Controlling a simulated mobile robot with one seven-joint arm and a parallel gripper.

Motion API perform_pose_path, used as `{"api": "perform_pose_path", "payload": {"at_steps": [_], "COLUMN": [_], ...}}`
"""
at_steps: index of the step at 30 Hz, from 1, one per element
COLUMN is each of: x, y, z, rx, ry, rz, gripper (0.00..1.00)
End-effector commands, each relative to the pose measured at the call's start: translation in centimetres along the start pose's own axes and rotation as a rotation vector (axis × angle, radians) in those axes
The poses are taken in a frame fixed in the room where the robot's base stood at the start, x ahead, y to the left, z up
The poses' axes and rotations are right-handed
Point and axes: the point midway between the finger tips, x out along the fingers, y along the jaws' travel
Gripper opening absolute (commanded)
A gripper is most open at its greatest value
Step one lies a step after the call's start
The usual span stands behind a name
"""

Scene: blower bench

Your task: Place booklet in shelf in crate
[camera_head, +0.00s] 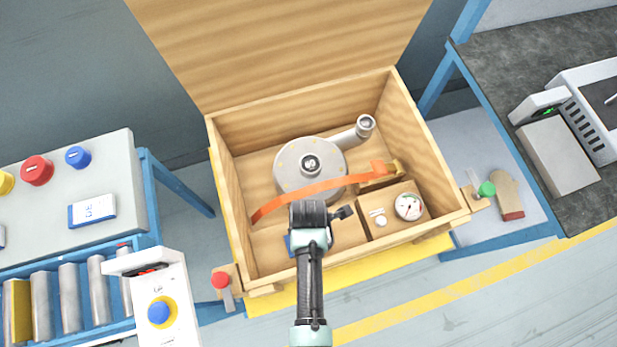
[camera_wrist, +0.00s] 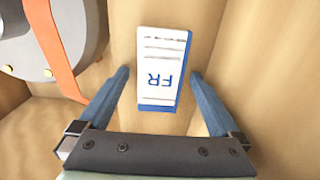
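A white booklet with blue edges and the letters FR (camera_wrist: 163,72) shows in the wrist view, inside the wooden crate (camera_head: 222,190). It is against bare wood, in the crate's front part; I cannot tell how it rests. My gripper (camera_wrist: 161,76) is open, with one blue finger on each side of the booklet and visible gaps to both. In the head view my gripper (camera_head: 310,218) is over the front middle of the crate and hides the booklet. A second booklet, marked DE (camera_head: 92,210), lies on the left bench.
The crate holds a grey blower (camera_head: 290,178) under an orange strap (camera_head: 322,185), and a gauge (camera_head: 408,206) in the front right compartment. The crate's lid (camera_head: 280,45) stands open behind. Clamps with a red knob (camera_head: 220,281) and a green knob (camera_head: 487,189) flank the crate.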

Motion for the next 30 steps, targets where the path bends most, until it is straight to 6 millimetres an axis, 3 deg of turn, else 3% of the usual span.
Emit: {"api": "perform_pose_path", "payload": {"at_steps": [11,24,30], "x": [-0.8,-9.1,-11.7], "y": [0.0,0.1,0.1], "z": [0.0,0.0,0.0], "rx": [0.000,0.000,0.001], "ry": [0.000,-0.001,0.000], "rz": [0.001,0.004,0.001], "gripper": [0.99,0.99,0.99]}}
